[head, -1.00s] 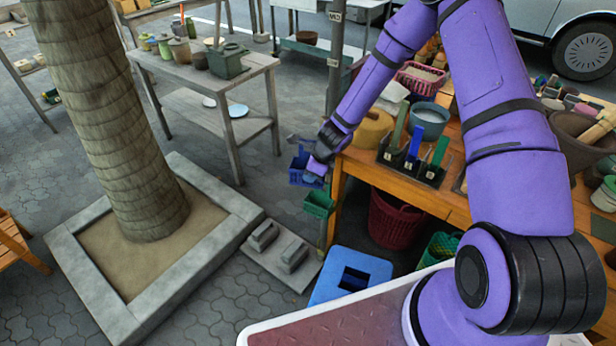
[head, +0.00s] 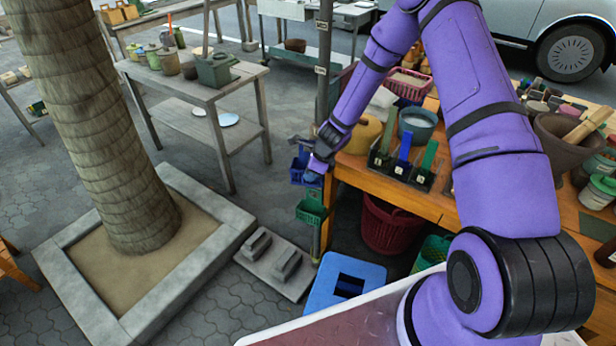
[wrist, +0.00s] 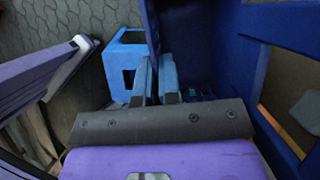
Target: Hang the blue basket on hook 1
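The blue basket (head: 299,170) is in the air beside the post (head: 323,95) at the table's left corner, above a small green basket (head: 311,212) on that post. In the wrist view it shows as dark blue walls (wrist: 205,45). My gripper (head: 314,168) is at the basket's right side. In the wrist view my gripper's light blue fingers (wrist: 156,78) are closed on a thin blue wall of the basket. The post carries small pale labels (head: 321,70), too small to read. I cannot pick out hook 1; my arm covers part of the post.
A wooden table (head: 400,190) with pots and a tool block stands right of the post. A blue stool (head: 318,290) and a dark red basket (head: 385,235) are below. A tree planter (head: 225,230) and stone slab (head: 255,268) lie left. Paving between is free.

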